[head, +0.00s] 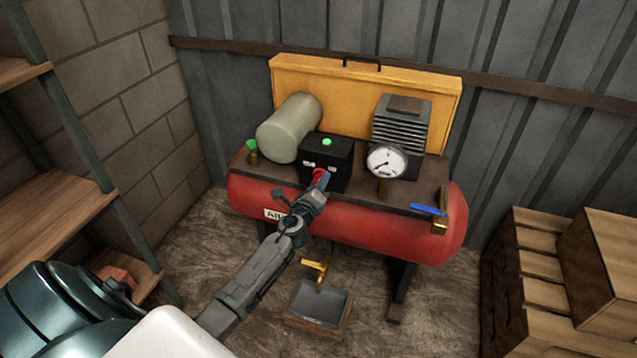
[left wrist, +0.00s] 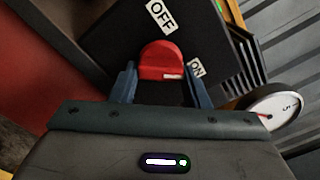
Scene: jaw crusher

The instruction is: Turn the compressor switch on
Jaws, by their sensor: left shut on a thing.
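The compressor (head: 345,225) is a red tank with a dark top plate. On it sits a black switch box (head: 338,155) with a green lamp (head: 327,142) that looks bright. The red switch (left wrist: 160,60) is on the box front; the white OFF label (left wrist: 161,14) and ON label (left wrist: 196,69) show in the left wrist view. The switch lies nearer the ON label in that view, though its exact setting is hard to tell. My left gripper (left wrist: 163,85) is shut on the red switch, one finger on each side. My right gripper is out of view.
A pressure gauge (head: 386,161) stands right of the box, with a blue-handled valve (head: 429,209) farther right. A grey-green cylinder (head: 290,128) is at the left. A drain tray (head: 320,305) sits on the floor below. Shelves (head: 50,210) and wooden crates (head: 540,270) flank the compressor.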

